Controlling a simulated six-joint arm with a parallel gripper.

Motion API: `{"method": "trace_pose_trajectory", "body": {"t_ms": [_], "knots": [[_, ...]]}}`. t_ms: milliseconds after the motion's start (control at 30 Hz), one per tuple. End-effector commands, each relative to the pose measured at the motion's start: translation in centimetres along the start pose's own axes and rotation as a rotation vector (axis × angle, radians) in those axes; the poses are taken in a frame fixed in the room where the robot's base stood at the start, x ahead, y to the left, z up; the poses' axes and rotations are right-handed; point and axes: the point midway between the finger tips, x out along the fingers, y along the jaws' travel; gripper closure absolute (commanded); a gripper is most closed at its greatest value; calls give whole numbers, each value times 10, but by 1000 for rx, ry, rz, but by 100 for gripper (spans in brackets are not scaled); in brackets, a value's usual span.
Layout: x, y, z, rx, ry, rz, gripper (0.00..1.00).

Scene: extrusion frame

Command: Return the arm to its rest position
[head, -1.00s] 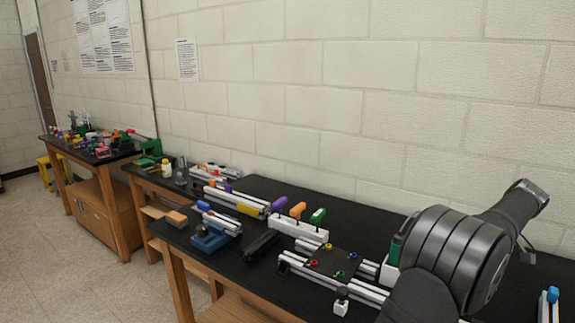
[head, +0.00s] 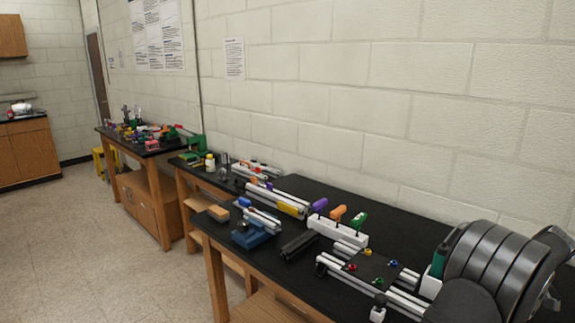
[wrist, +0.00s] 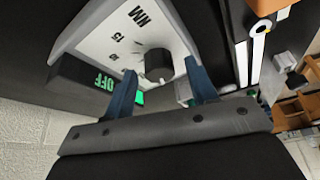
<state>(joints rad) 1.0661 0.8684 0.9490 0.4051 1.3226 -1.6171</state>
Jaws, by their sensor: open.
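My arm (head: 490,265) shows at the right edge of the head view, bent over the near black bench. My gripper is outside the head view. In the wrist view my gripper (wrist: 160,72) has two blue fingers spread apart, with nothing held between them. Beyond the fingers is a white-faced device (wrist: 110,40) with a black knob (wrist: 157,64), "NM" and "15" markings and a green "OFF" display. I cannot tell how far the fingertips are from it.
The near bench (head: 390,218) holds a white rack (head: 335,232) of colored-handled tools, a dark plate (head: 372,268) with colored knobs, aluminum extrusions and a blue vise (head: 252,235). A block wall (head: 400,100) stands behind. Open floor (head: 70,240) lies left.

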Motion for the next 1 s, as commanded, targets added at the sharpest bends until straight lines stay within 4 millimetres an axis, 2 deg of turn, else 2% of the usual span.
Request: {"method": "trace_pose_trajectory", "body": {"t_ms": [167,267,1000], "knots": [[-9,0,0,-1,0,2,48],[-23,1,0,-1,1,2,48],[-170,1,0,-2,0,5,48]]}}
